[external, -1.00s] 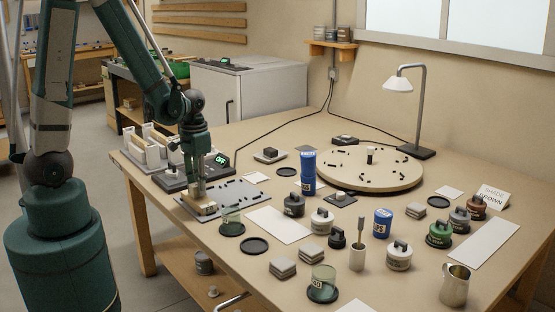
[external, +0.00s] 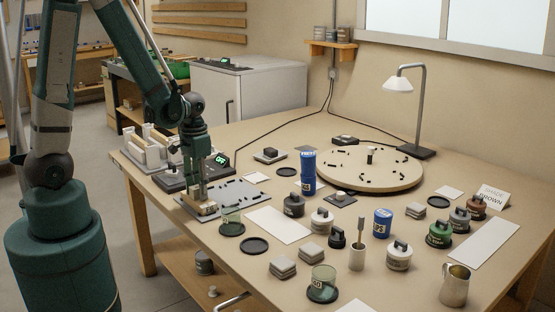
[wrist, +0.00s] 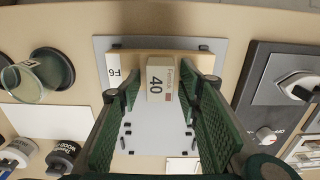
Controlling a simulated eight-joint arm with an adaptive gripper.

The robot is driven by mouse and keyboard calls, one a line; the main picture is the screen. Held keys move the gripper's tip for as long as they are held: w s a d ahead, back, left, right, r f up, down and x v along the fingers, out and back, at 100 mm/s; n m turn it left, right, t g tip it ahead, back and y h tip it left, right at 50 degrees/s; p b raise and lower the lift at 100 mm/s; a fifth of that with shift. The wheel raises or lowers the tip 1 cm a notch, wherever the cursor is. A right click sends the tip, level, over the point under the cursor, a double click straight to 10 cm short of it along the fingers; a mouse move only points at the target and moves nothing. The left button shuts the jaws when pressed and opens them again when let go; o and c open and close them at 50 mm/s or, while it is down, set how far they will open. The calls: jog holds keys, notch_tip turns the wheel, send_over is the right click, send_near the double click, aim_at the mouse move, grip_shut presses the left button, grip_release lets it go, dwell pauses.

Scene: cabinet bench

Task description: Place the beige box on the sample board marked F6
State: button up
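The beige box (wrist: 160,79), labelled 40, shows in the wrist view between the tips of my gripper (wrist: 161,84). It overlaps the tan sample board (wrist: 204,59), whose left end carries the F6 mark, and appears to rest on it. The fingers are spread, with a visible gap on both sides of the box. In the external view my gripper (external: 204,203) is low over the front edge of a grey plate, at the sample board (external: 209,212). The fingers partly hide the box there.
The grey plate (wrist: 155,139) lies under the board, with small black pegs. A dark device (external: 185,181) with a lit display stands behind it. A greenish glass jar (external: 231,220) stands close at right. A white sheet (external: 278,224) lies farther right.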

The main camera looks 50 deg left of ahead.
jog(key=shift+r, duration=0.2)
notch_tip(320, 180, up, 12)
jog(key=p, duration=0.3)
jog(key=shift+p, duration=0.35)
dwell(0.8)
notch_tip(320, 180, up, 16)
jog(key=t, duration=0.6)
send_over(198, 187)
jog(key=s+d, duration=0.2)
jog(key=s, duration=0.3)
jog(key=shift+s+d+r+t, duration=0.15)
jog(key=shift+s+r+t, duration=0.2)
jog(key=shift+r, duration=0.15)
jog(key=shift+s+d+r+t, duration=0.1)
jog(key=shift+s+r+t, duration=0.2)
jog(key=shift+r, duration=0.2)
jog(key=shift+f, duration=0.1)
